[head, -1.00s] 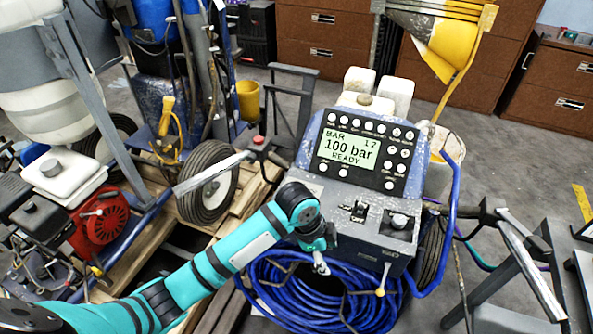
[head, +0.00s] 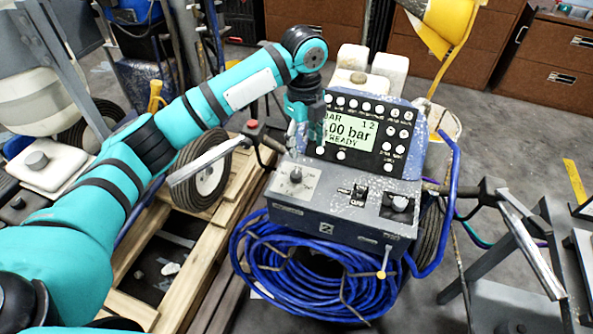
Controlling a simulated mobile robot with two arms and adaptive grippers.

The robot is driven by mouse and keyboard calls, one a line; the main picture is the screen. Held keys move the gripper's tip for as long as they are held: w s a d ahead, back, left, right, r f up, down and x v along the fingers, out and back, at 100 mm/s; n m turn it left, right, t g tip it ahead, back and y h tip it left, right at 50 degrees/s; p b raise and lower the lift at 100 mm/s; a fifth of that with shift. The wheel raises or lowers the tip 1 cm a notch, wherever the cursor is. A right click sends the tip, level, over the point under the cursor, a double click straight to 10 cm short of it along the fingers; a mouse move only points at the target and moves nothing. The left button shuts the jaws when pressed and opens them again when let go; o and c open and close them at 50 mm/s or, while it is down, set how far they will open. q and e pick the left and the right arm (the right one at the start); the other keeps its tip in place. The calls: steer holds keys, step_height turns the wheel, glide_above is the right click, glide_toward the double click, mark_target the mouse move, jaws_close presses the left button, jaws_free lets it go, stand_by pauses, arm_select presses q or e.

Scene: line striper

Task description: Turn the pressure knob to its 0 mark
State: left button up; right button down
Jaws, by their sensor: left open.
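The line striper's grey control panel (head: 343,199) stands at the centre. On its left side is a knob (head: 296,176) ringed by pale dial marks, too small to read. A second dark knob (head: 400,203) sits at the panel's right; I cannot read a pressure label on either. The display (head: 350,137) shows a bar reading and READY, its left edge covered by my gripper. My left gripper (head: 298,150) points down, open and empty, above and behind the left knob, apart from it. Its fingertips are hard to make out. My right gripper is out of view.
A black switch (head: 358,193) sits between the two knobs. A coiled blue hose (head: 300,265) hangs below the panel. Handlebars stick out on both sides, the left grip (head: 200,162) close under my forearm. A blue tube frame (head: 447,200) rises at the right.

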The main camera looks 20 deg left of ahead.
mark_target(296, 174)
arm_select(q)
step_height(296, 174, up, 4)
steer(key=w+a, duration=0.2)
steer(key=a, duration=0.1)
steer(key=shift+m, duration=0.3)
steer(key=f, duration=1.7)
steer(key=shift+s+d+f+p, duration=0.1)
steer(key=shift+s+d+p, duration=0.05)
steer(key=shift+d+p, duration=0.15)
jaws_close()
